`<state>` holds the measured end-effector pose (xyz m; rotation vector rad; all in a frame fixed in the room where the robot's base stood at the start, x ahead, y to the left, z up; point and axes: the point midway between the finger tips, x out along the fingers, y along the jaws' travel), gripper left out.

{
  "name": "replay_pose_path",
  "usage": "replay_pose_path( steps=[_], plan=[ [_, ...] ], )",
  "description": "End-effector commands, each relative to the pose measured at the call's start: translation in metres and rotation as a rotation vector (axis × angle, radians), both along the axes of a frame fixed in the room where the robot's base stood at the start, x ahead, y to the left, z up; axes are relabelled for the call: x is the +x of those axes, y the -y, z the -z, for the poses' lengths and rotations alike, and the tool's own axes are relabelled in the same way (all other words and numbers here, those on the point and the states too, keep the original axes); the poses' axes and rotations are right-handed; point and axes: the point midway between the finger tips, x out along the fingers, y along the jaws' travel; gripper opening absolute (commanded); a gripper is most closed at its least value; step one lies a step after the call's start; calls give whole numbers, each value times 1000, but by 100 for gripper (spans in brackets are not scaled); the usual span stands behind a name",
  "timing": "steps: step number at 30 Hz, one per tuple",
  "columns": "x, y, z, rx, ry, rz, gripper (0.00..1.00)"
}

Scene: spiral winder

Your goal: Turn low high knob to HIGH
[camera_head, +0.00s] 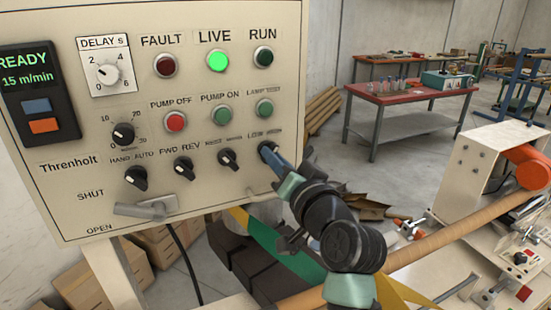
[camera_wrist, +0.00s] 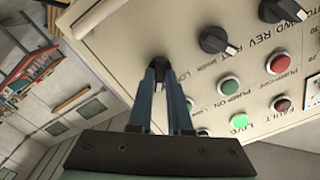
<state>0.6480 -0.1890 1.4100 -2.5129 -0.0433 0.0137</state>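The low high knob (camera_wrist: 158,63) is a dark selector at the lower right of the cream control panel (camera_head: 215,20). In the head view my gripper (camera_head: 268,152) covers this knob, just below its LOW label. In the wrist view my gripper (camera_wrist: 158,75) has its two blue fingers closed in on either side of the knob, with the dark knob body between the tips. The fingers come at the panel from the front. Which way the knob points is hard to tell, since the fingers hide most of it.
A neighbouring black selector (camera_head: 228,159) sits just left of my gripper, with the FWD REV knob (camera_head: 184,167) beyond it. The green lamp button (camera_head: 265,107) is above. A grey lever (camera_head: 147,208) sticks out at lower left. A red-topped table (camera_head: 412,93) stands behind.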

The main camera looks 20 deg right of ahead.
Motion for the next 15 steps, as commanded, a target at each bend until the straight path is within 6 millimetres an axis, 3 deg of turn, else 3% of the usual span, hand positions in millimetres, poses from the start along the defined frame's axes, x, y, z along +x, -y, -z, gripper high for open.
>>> replay_pose_path(
  steps=[1,4,15],
  plan=[
    [0,0,0,0,0,0,27],
    [0,0,0,-1,0,0,45],
    [-3,0,1,-3,1,1,45]
  ],
)
